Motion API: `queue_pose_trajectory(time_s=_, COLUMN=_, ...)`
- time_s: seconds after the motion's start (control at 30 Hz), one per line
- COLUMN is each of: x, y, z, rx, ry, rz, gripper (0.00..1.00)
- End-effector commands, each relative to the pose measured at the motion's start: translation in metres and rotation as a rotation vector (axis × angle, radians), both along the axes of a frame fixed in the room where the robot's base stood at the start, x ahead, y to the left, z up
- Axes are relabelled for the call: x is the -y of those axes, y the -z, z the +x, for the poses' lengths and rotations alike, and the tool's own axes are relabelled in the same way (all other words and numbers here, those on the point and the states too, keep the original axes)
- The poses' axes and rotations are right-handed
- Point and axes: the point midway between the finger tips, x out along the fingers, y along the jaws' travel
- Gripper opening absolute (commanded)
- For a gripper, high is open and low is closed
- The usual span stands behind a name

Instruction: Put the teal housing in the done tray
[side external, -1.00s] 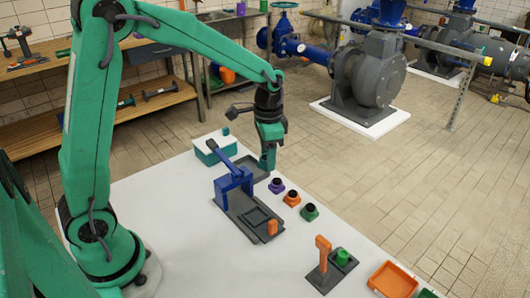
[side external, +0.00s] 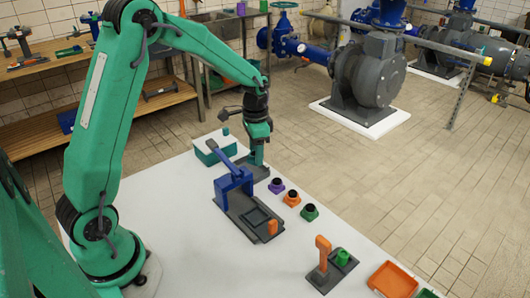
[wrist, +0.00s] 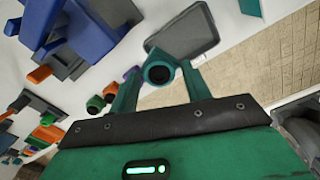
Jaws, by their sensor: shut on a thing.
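The teal housing (wrist: 158,72), with a round black top, sits between the fingers of my gripper (wrist: 160,85) in the wrist view. My gripper (side external: 257,160) is shut on it. In the side view the fingers hide the housing. The gripper is over or beside a dark grey tray-like plate (side external: 262,174) at the table's far edge; the plate also shows in the wrist view (wrist: 185,32). I cannot tell whether the housing touches it. No label marks the done tray.
A blue lever press (side external: 233,185) on a dark base stands close in front of my gripper. A teal box with a white top (side external: 208,152) is to its left. Purple (side external: 277,187), orange (side external: 291,199) and green (side external: 309,213) housings stand in a row to the right.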

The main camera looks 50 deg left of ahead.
Motion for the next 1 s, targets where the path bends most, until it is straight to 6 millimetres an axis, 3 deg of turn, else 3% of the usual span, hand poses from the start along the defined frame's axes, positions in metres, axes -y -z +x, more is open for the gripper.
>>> queue_pose_trajectory(time_s=0.1, x=-0.018, y=0.011, z=0.005, rx=0.0, ry=-0.003, rz=0.0, gripper=0.21)
queue_pose_trajectory(time_s=0.3, x=-0.034, y=0.021, z=0.01, rx=0.001, ry=0.0, rz=0.0, gripper=0.21)
queue_pose_trajectory(time_s=0.6, x=-0.036, y=0.026, z=0.011, rx=0.0, ry=0.001, rz=0.0, gripper=0.21)
queue_pose_trajectory(time_s=1.0, x=-0.036, y=0.062, z=0.011, rx=0.001, ry=0.001, rz=0.001, gripper=0.21)
